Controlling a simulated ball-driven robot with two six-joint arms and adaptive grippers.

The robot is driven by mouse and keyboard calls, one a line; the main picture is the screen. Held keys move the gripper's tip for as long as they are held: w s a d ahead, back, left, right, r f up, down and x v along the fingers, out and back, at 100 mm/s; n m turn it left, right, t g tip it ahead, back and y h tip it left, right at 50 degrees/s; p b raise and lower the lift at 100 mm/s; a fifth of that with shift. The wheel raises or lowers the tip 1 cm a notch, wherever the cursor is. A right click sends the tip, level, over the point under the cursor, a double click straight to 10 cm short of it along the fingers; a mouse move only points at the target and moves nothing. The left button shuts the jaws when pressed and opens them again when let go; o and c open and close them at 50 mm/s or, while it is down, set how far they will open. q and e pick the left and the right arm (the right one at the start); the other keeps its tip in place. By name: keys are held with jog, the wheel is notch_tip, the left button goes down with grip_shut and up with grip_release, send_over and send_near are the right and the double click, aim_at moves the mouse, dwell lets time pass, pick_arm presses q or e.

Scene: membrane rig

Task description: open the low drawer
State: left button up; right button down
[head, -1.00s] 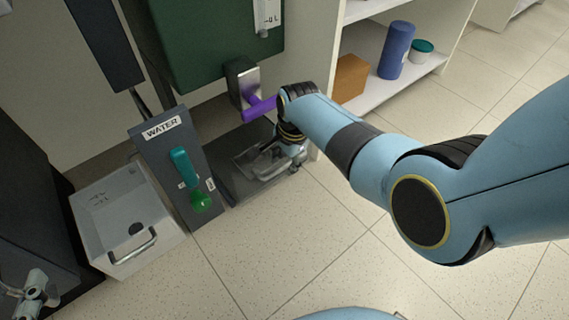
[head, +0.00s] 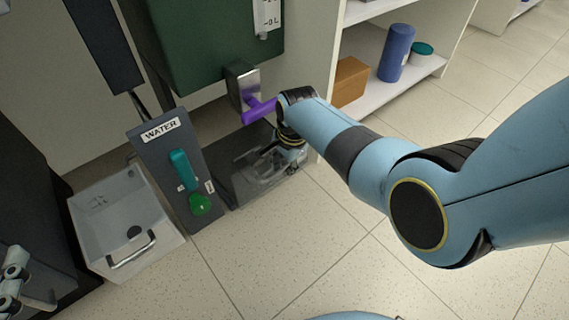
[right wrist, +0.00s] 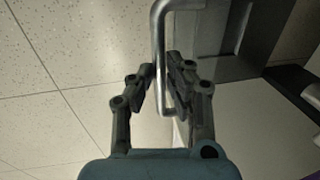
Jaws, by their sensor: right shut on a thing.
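The low drawer (head: 226,186) is a dark grey, glossy unit near the floor, below the green tank and right of the WATER panel. Its metal bar handle (right wrist: 158,45) shows in the right wrist view, passing between the finger pads. My right gripper (head: 272,160) is shut on this handle; it also shows in the right wrist view (right wrist: 163,82). My own wrist hides part of the drawer in the head view. How far the drawer stands out is hard to tell. My left gripper (head: 14,280) shows partly at the lower left edge, away from the drawer.
The WATER panel (head: 160,143) carries a teal handle (head: 183,168) and a green knob (head: 200,204). A white box (head: 96,240) with a bar handle stands left of it. A purple lever (head: 258,111) hangs above the drawer. Shelves stand to the right. The front floor is clear.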

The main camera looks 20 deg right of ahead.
dwell(0.4)
pick_arm(q)
jog(key=s+a+f+g+p, duration=0.1)
jog(key=s+f+g+p, duration=0.1)
jog(key=s+f+g, duration=0.5)
notch_tip(320, 180, up, 8)
jog(key=s+f+n+g+y+p, duration=0.1)
jog(key=s+g+p, duration=0.1)
jog(key=g+p, duration=0.45)
notch_tip(320, 180, down, 5)
jog(key=s+a+g+p, duration=0.1)
jog(key=s+a+p, duration=0.1)
jog(key=p, duration=0.2)
jog(key=shift+s+a+y, duration=0.15)
jog(key=shift+y, duration=0.25)
pick_arm(e)
jog(key=s+d, duration=0.3)
jog(key=s, duration=0.7)
jog(key=s+d, duration=0.4)
jog(key=s, duration=0.6)
jog(key=shift+s+d, duration=0.2)
jog(key=shift+s, duration=0.15)
pick_arm(q)
jog(key=shift+g, duration=0.25)
pick_arm(e)
jog(key=c, duration=1.3)
grip_release()
jog(key=shift+w, duration=0.1)
jog(key=shift+c, duration=0.2)
